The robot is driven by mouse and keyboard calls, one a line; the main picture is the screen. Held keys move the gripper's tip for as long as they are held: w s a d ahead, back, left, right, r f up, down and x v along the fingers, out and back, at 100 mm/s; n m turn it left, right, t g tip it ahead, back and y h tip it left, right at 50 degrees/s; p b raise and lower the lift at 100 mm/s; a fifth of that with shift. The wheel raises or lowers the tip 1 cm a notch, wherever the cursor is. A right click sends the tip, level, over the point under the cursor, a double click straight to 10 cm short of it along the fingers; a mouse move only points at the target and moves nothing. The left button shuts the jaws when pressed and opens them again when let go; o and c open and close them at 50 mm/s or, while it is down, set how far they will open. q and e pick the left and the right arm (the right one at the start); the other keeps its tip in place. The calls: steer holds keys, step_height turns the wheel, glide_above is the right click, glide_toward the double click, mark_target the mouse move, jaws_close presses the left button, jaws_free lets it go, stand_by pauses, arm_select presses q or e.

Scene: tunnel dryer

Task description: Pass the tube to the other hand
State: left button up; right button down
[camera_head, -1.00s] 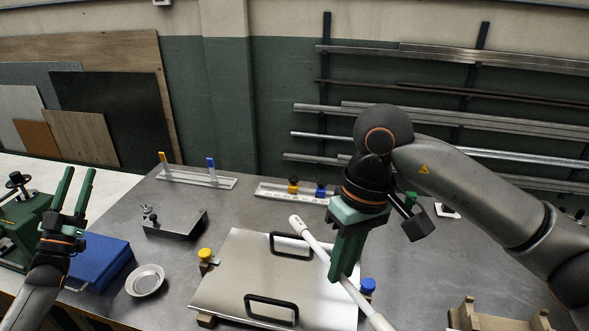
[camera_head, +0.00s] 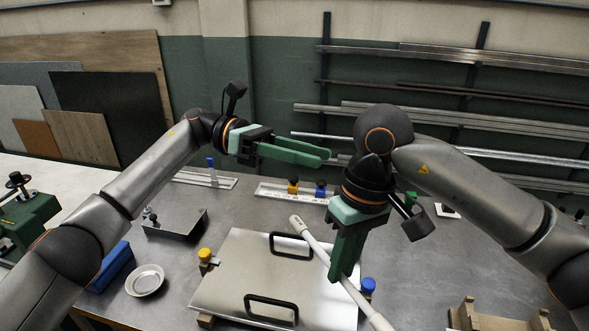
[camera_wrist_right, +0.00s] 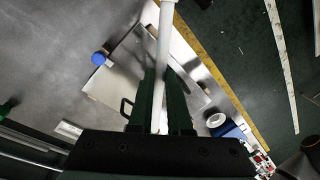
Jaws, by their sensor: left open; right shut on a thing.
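The tube (camera_head: 314,243) is a long white rod, slanted above the metal plate with handles. My right gripper (camera_head: 338,277) points down and is shut on the tube near its middle; the tube sticks out on both sides. In the right wrist view the tube (camera_wrist_right: 165,40) runs between the fingers of the right gripper (camera_wrist_right: 163,75). My left gripper (camera_head: 326,157) is open and empty, pointing right, above and behind the tube's upper left end and apart from it. It is close to the right wrist.
A metal plate (camera_head: 235,275) with two black handles lies under the tube, with yellow (camera_head: 205,255) and blue (camera_head: 368,286) knobs beside it. A white dish (camera_head: 145,281), a blue box (camera_head: 112,268) and a wooden holder (camera_head: 500,318) stand around.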

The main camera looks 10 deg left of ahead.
mark_target(316, 243)
arm_select(q)
steer(key=s+f+m+y, duration=0.1)
steer(key=f+m+y, duration=0.2)
steer(key=f+y, duration=0.1)
steer(key=s+d+f+m+t+y, duration=0.1)
steer(key=s+f+m+y, duration=0.1)
steer(key=f+m+y, duration=0.2)
steer(key=s+d+f+m+t+y, duration=0.1)
steer(key=f+m+y, duration=0.3)
steer(key=f, duration=0.1)
steer(key=shift+s+y, duration=0.3)
steer(key=shift+r, duration=0.1)
steer(key=c, duration=0.7)
steer(key=shift+d, duration=0.1)
jaws_close()
arm_select(e)
steer(key=shift+s+a, duration=0.1)
